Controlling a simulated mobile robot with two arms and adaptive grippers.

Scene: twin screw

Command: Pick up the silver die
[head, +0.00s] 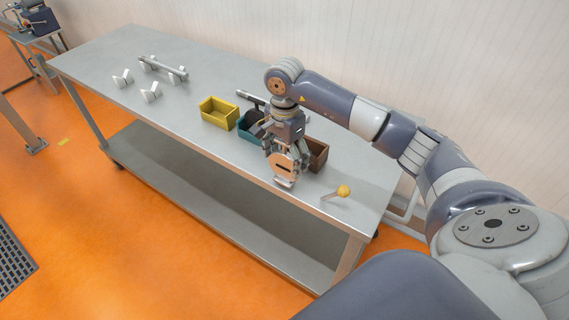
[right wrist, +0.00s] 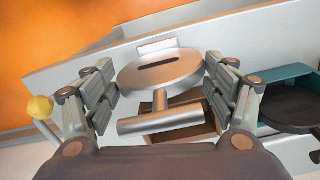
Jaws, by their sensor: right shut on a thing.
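The silver die is a round metal disc with a dark slot and a short stem ending in a crossbar. It shows in the right wrist view (right wrist: 160,70) between the fingers, and in the head view (head: 283,166) with a coppery tint. My right gripper (right wrist: 163,90) is shut on it; in the head view the gripper (head: 284,150) points down over the table's front edge. A pale block shows just beyond the disc; I cannot tell whether they touch. My left gripper is not in view.
A yellow bin (head: 213,120), a teal bin (head: 246,134) holding a dark round part, and a brown bin (head: 319,153) stand in a row on the metal table (head: 190,75). A yellow-knobbed tool (head: 343,190) lies at right. White V-blocks (head: 150,93) and a supported bar (head: 163,68) are far left.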

